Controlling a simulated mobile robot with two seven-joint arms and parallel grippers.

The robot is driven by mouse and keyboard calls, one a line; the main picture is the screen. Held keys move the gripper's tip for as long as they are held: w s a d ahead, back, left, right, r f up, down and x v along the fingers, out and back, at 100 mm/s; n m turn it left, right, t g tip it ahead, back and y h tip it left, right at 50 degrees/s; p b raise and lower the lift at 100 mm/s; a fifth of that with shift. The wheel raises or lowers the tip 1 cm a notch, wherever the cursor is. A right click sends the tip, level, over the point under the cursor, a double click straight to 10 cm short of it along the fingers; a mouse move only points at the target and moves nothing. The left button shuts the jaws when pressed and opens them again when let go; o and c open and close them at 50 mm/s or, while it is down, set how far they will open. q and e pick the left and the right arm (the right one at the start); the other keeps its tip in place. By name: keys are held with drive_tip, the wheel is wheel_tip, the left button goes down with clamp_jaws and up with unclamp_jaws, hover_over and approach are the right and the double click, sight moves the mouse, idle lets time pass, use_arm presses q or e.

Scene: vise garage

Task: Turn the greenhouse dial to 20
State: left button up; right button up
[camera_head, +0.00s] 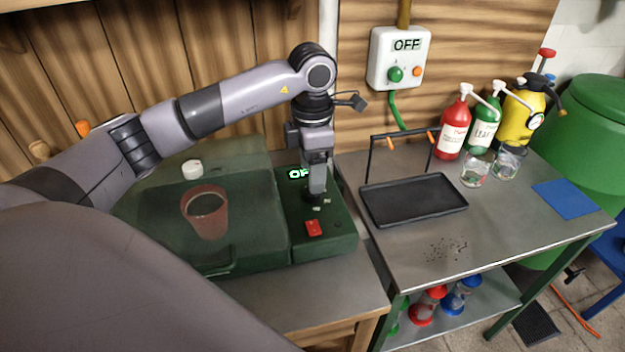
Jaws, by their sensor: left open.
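The greenhouse (260,265) is a dark green box with a clear cover, standing on the bench at the left. Its control panel (335,238) on the right side has a lit green display (299,174), partly covered, of which I read "OF", and a red switch (313,228). My left gripper (316,196) points straight down over the panel, between the display and the red switch. It is open. The dial is mostly hidden at the fingertips, and I cannot tell whether they touch it. My right gripper is not in view.
A brown pot (205,212) stands inside the greenhouse. A wall box (398,58) reads OFF.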

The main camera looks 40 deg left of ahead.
use_arm(q)
drive_tip(key=shift+f, duration=2.3)
drive_tip(key=c, duration=1)
drive_tip(key=shift+c, duration=0.2)
